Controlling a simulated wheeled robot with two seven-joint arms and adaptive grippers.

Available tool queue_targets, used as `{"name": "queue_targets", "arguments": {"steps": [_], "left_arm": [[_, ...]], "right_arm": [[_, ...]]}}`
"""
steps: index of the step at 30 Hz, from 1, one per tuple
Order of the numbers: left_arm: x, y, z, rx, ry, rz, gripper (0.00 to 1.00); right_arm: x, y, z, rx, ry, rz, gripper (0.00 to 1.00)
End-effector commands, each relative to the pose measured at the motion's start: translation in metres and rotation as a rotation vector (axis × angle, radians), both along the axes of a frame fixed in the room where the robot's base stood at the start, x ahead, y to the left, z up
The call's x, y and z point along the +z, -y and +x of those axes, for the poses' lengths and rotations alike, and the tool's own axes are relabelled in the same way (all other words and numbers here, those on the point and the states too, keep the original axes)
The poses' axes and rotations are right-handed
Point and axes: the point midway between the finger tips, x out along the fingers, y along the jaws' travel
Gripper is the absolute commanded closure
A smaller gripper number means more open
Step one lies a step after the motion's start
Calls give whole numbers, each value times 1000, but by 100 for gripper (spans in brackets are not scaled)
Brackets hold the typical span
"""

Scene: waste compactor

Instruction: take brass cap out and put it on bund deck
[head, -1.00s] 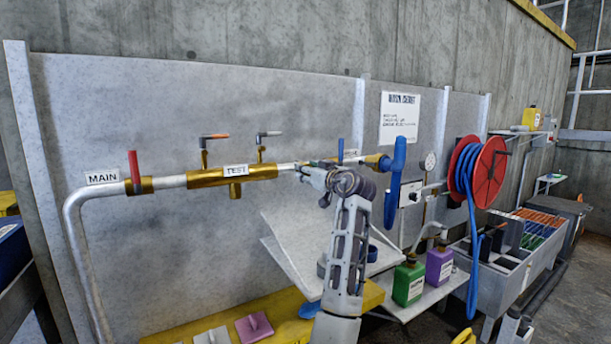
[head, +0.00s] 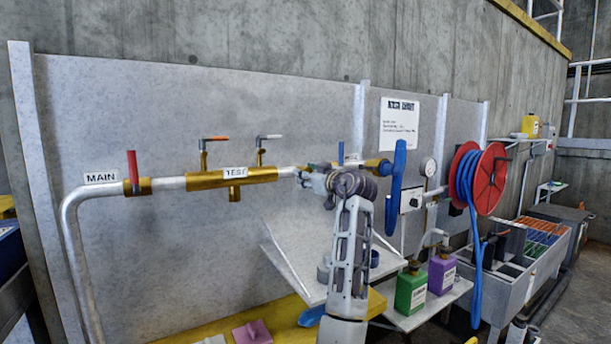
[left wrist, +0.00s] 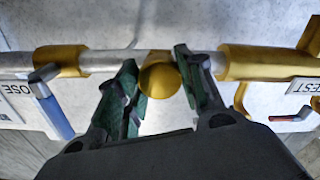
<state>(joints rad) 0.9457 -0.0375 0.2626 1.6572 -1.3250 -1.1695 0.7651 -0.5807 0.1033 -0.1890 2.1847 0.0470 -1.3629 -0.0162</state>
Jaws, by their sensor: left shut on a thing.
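The brass cap (left wrist: 160,78) is a round, gold-coloured piece between the fingers in the left wrist view, in front of the silver pipe (left wrist: 115,63). My left gripper (left wrist: 157,82) is shut on it, with a green-padded finger on each side. I cannot tell whether the cap is still seated on the pipe. In the head view my left gripper (head: 306,177) is at the pipe, right of the TEST fitting (head: 233,177), and the cap is not clear there. No surface is labelled bund deck; a yellow surface (head: 285,312) lies low in front of the panel. My right gripper is not in view.
A tilted grey plate (head: 295,275) sits below the pipe, partly behind my arm. Green (head: 410,290) and purple (head: 441,274) jugs stand on a shelf to the right. A pink block (head: 252,332) lies on the yellow surface. A blue hose reel (head: 480,180) hangs further right.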

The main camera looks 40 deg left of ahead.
Motion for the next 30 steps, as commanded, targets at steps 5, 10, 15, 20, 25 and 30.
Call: {"name": "queue_targets", "arguments": {"steps": [5, 10, 15, 20, 25, 30], "left_arm": [[-1, 0, 0, -1, 39, -11, 91], [-2, 0, 0, -1, 113, -33, 91], [-2, 0, 0, -1, 197, -57, 91], [-2, 0, 0, 0, 281, -81, 91], [-2, 0, 0, 0, 373, -108, 91], [-1, 0, 0, 1, 427, -124, 91]], "right_arm": [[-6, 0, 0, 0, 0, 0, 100], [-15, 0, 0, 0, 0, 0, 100], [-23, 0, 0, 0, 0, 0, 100], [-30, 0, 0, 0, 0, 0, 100], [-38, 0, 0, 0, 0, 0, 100], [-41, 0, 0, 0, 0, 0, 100]]}}
